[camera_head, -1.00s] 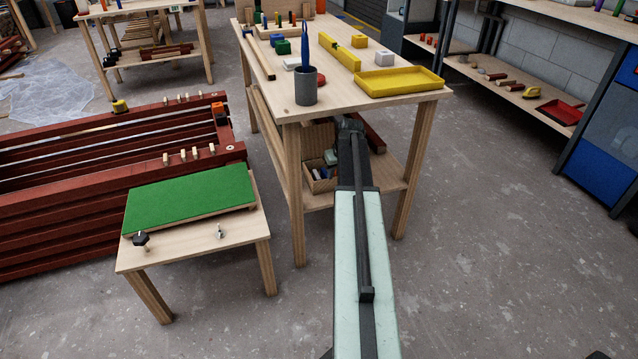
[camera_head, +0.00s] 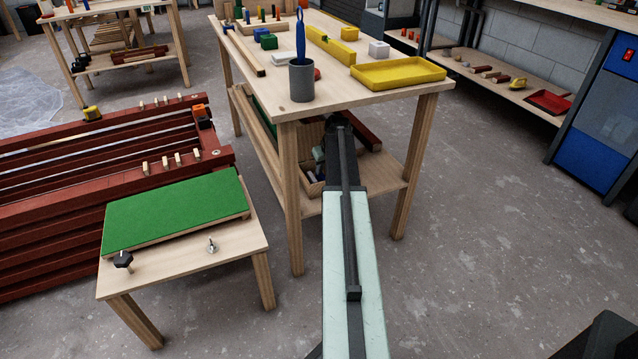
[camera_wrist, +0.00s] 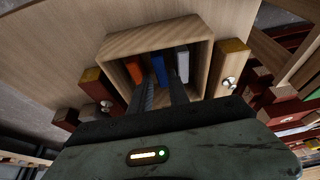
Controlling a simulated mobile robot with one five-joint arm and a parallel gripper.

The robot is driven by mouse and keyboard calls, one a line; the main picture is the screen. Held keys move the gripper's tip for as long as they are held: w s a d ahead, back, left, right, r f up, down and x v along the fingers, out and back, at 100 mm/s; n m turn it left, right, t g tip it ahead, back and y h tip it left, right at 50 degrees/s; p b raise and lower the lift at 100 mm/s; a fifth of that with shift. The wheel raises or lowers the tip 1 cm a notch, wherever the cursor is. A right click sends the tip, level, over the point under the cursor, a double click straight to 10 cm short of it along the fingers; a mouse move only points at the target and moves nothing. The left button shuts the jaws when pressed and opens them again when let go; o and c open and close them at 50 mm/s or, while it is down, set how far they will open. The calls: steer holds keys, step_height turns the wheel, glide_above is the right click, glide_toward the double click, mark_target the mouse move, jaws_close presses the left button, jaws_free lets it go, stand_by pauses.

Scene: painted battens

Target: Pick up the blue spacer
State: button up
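The blue spacer (camera_wrist: 158,67) is in an open wooden box (camera_wrist: 196,38) in the wrist view, between an orange piece (camera_wrist: 134,70) and a white piece (camera_wrist: 182,64). My gripper (camera_wrist: 161,85) points into the box with its two dark fingers apart. The near part of the spacer shows between the fingertips; whether they touch it I cannot tell. In the head view the box (camera_head: 312,189) is on the lower shelf of the tall wooden table, partly behind my arm, and my gripper's fingers are hidden there.
The tabletop (camera_head: 330,90) above the shelf carries a grey cup (camera_head: 301,82), a yellow tray (camera_head: 398,73) and several blocks. A low table with a green mat (camera_head: 175,208) stands at the left. A table leg (camera_head: 290,200) is close to my arm.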

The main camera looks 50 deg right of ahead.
mark_target(321, 176)
steer(key=b+x, duration=0.5)
steer(key=shift+a+f, duration=0.1)
steer(key=shift+f, duration=0.15)
steer(key=shift+r, duration=0.2)
jaws_close()
